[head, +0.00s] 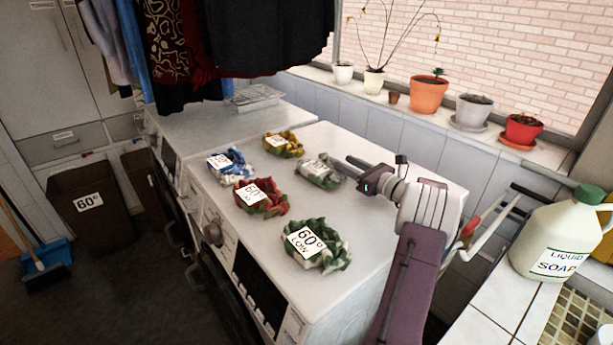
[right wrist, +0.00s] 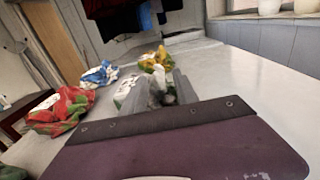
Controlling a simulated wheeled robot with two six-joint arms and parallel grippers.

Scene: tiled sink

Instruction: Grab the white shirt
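A crumpled whitish garment with green-grey patches and a small label (head: 320,173) lies on top of the white machine. It is the whitest bundle there and may be the white shirt. My right gripper (head: 341,166) is low at its right side, with its two fingers apart and pointing at it. In the right wrist view the fingers (right wrist: 164,88) stand open, with part of the whitish bundle (right wrist: 125,91) showing to their left. The fingers hide the rest, and I cannot tell whether they touch the cloth. My left gripper is not in view.
Nearby lie a yellow bundle (head: 284,144), a blue-white bundle (head: 230,165), a red bundle (head: 262,197) and a green-white bundle labelled 60° (head: 316,245). Dark clothes (head: 265,35) hang above. Potted plants (head: 428,95) line the sill. A soap jug (head: 558,235) stands at right.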

